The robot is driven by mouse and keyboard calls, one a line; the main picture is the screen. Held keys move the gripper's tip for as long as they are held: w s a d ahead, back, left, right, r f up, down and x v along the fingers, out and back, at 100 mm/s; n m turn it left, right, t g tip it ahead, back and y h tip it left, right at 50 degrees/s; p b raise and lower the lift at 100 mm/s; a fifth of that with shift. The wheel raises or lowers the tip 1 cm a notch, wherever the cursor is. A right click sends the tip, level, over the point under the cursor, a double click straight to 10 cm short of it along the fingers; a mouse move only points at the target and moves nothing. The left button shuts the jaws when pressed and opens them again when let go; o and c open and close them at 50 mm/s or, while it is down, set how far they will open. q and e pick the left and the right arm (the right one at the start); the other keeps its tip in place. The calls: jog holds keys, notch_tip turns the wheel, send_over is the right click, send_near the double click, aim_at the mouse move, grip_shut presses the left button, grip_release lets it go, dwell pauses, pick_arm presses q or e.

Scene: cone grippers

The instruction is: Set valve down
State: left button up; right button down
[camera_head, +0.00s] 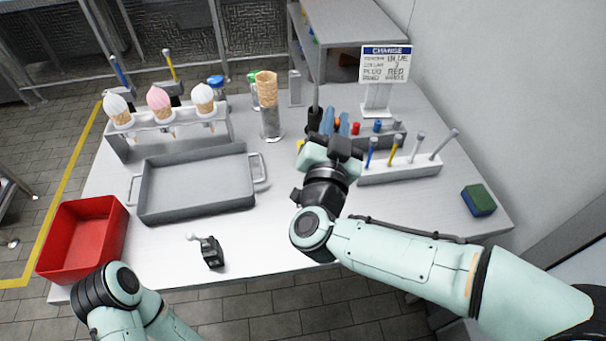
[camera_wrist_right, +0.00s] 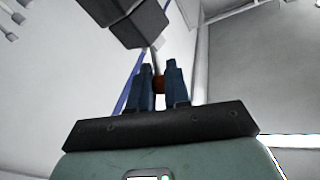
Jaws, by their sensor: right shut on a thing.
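My right gripper (camera_head: 337,117) reaches over the back right of the table, its blue fingers pointing away. In the right wrist view, the fingers (camera_wrist_right: 160,70) are shut on a small red-brown piece, which I take to be the valve (camera_wrist_right: 159,85). Most of it is hidden between the fingers, so its full shape cannot be told. I cannot tell whether it touches anything beneath. My left arm shows at the lower left; its gripper is outside the picture.
A holder with three ice-cream cones (camera_head: 159,99), a grey tray (camera_head: 160,210) and a red bin (camera_head: 80,235) stand left. A small black lever device (camera_head: 210,251) sits near the front. A white rack (camera_head: 405,172), a sign (camera_head: 386,64) and a sponge (camera_head: 478,200) are right.

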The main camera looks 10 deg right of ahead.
pick_arm(q)
jog(key=w+a+f+t+b, duration=0.1)
jog(key=w+f+b, duration=0.3)
jog(key=shift+f+y, duration=0.3)
jog(key=shift+f, duration=0.05)
pick_arm(e)
notch_tip(320, 180, down, 18)
jog(key=shift+f, duration=0.15)
pick_arm(q)
jog(key=shift+a+b, duration=0.1)
jog(key=shift+b, duration=0.25)
pick_arm(e)
jog(key=shift+w, duration=0.1)
jog(key=shift+f, duration=0.15)
jog(key=c, duration=1.1)
grip_release()
pick_arm(q)
jog(key=shift+f, duration=0.15)
